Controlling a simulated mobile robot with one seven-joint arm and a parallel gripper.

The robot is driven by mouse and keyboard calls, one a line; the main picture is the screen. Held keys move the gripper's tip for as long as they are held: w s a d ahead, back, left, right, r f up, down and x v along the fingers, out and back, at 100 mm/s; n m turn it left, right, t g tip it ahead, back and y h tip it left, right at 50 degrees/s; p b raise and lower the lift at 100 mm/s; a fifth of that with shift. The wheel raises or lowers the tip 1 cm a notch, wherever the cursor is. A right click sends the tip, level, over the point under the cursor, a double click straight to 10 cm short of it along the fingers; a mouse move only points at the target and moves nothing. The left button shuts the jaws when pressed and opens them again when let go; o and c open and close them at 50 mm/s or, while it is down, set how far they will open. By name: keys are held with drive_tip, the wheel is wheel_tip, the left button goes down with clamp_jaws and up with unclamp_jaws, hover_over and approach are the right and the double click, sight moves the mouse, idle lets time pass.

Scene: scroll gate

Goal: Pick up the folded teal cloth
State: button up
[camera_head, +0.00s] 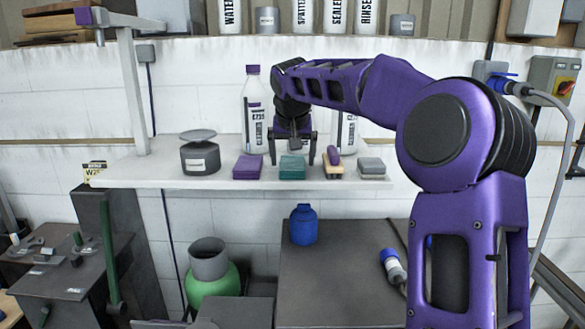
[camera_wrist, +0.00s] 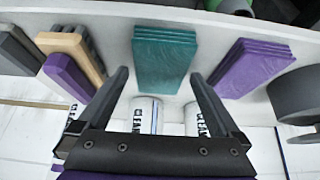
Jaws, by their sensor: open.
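The folded teal cloth (camera_head: 292,167) lies on the white shelf between a folded purple cloth and a wooden brush. It also shows in the wrist view (camera_wrist: 164,58), top centre, as a layered teal block. My gripper (camera_head: 292,150) is just above and behind the teal cloth in the head view. In the wrist view my gripper (camera_wrist: 158,82) has its two fingers apart, one toward each side of the cloth's near end. The fingers are open with nothing held between them. I cannot tell how high the fingertips are above the shelf.
On the shelf (camera_head: 130,178) a folded purple cloth (camera_head: 248,167) is left of the teal one. A wooden brush with purple top (camera_head: 333,163) and grey pads (camera_head: 371,168) are right. Labelled bottles (camera_head: 254,110) stand behind.

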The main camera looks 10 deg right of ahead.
sight(293, 164)
drive_tip(key=shift+w+f, duration=0.25)
drive_tip(key=shift+f, duration=0.15)
drive_tip(key=shift+f, duration=0.25)
idle(0.4)
drive_tip(key=c, duration=1.2)
drive_tip(key=shift+r, duration=0.1)
wheel_tip(293, 164, up, 10)
drive_tip(key=p, duration=0.1)
drive_tip(key=shift+r, duration=0.15)
drive_tip(key=o, duration=0.7)
drive_tip(key=shift+c, duration=0.2)
drive_tip(key=c, duration=0.5)
